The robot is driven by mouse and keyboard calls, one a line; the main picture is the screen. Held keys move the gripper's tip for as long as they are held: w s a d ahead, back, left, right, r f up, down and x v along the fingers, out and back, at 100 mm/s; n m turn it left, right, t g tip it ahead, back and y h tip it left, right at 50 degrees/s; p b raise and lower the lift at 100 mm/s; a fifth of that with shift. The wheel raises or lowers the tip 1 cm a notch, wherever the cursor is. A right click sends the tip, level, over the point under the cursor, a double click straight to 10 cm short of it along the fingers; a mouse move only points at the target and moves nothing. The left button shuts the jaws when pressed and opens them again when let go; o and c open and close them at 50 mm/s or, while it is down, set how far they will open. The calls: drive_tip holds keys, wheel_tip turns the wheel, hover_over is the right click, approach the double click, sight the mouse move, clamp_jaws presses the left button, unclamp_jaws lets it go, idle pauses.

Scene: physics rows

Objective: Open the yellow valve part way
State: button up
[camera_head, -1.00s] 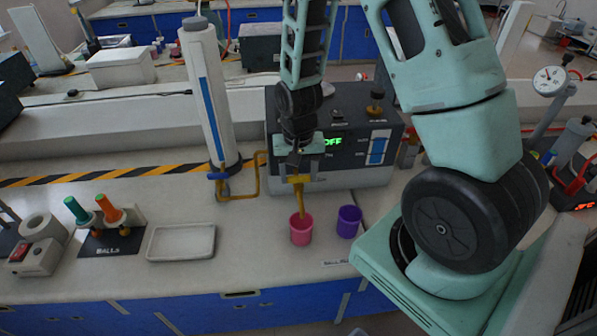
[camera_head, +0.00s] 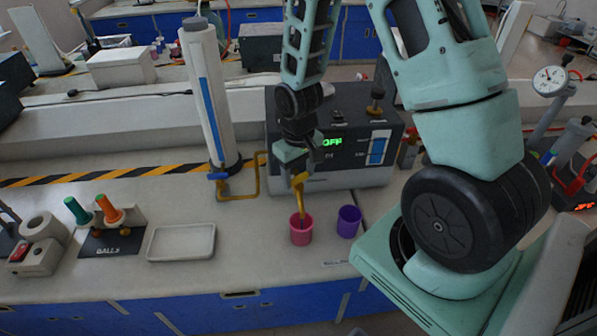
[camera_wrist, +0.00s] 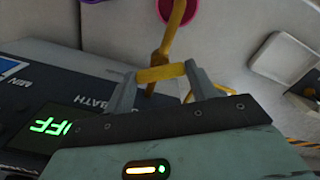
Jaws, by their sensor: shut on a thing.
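The yellow valve handle (camera_wrist: 160,74) is a short bar, held between the two grey fingers of my gripper (camera_wrist: 158,82) in the wrist view. In the head view my gripper (camera_head: 297,172) is shut on the handle at the front of the dark bath unit (camera_head: 345,150). The handle (camera_head: 299,181) sits slanted there and is partly hidden by the gripper. A yellow spout (camera_head: 289,212) runs down from it towards a pink cup (camera_head: 301,236). The spout also shows in the wrist view (camera_wrist: 176,22), with part of the pink cup beyond.
A purple cup (camera_head: 349,224) stands right of the pink one. A white cylinder (camera_head: 206,100) with a blue-handled tap (camera_head: 217,176) and yellow pipe stands to the left. A white tray (camera_head: 181,256) lies farther left. Green "OFF" lights the unit's display (camera_head: 332,142).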

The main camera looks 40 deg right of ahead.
sight(298, 176)
drive_tip(key=shift+n, duration=1.2)
drive_tip(key=o, duration=1)
drive_tip(key=shift+r, duration=0.15)
wheel_tip(298, 176, up, 17)
drive_tip(key=shift+r, duration=0.1)
